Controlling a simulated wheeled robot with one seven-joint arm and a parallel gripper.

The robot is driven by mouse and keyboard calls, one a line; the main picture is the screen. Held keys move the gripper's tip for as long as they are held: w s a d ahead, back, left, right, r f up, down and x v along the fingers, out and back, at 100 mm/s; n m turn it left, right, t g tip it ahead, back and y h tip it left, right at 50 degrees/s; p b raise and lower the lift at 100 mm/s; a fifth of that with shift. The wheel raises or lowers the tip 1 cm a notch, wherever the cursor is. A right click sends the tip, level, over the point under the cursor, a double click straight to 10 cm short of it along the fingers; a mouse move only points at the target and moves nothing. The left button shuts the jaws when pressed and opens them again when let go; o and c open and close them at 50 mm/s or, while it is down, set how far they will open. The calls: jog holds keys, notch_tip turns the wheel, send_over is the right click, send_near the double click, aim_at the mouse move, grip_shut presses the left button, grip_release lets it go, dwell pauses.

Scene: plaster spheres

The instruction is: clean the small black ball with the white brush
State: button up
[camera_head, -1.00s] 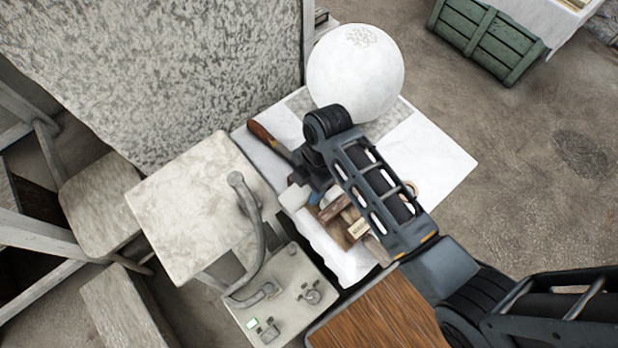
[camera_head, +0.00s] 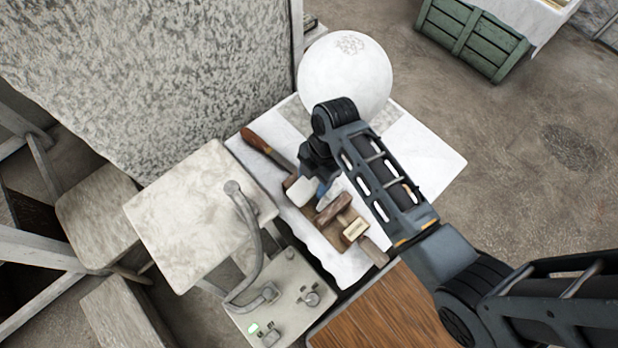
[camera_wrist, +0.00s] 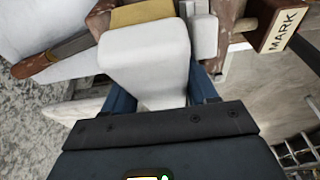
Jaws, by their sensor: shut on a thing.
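My gripper (camera_wrist: 160,92) is shut on a pale white block-shaped thing (camera_wrist: 147,60), seemingly the white brush, with a yellowish band at its far end. In the head view the brush (camera_head: 301,191) shows beside my blue fingers (camera_head: 323,188), over the white-covered table, just left of my wrist. I cannot tell whether it touches anything below. I do not see the small black ball in either view; my arm hides part of the table.
A large white sphere (camera_head: 346,78) stands at the table's back. Wooden tools, one with a MARK label (camera_head: 355,229), lie close to my gripper. A brown-handled tool (camera_head: 262,146) lies at the left.

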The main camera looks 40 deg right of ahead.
aim_at(303, 187)
jog(key=shift+d, duration=0.2)
jog(key=shift+s+a+f, duration=0.1)
jog(key=shift+a+f, duration=0.1)
jog(key=shift+a, duration=0.5)
jog(key=shift+a+f, duration=0.25)
jog(key=shift+a, duration=0.45)
jog(key=shift+s+a+f, duration=0.1)
jog(key=shift+a+f, duration=0.1)
jog(key=shift+a, duration=0.5)
jog(key=shift+r, duration=0.1)
jog(key=shift+w+d+r+p, duration=0.1)
jog(key=shift+d+r+p, duration=0.7)
jog(key=shift+r+p, duration=0.25)
jog(key=shift+f, duration=0.15)
jog(key=shift+d, duration=0.1)
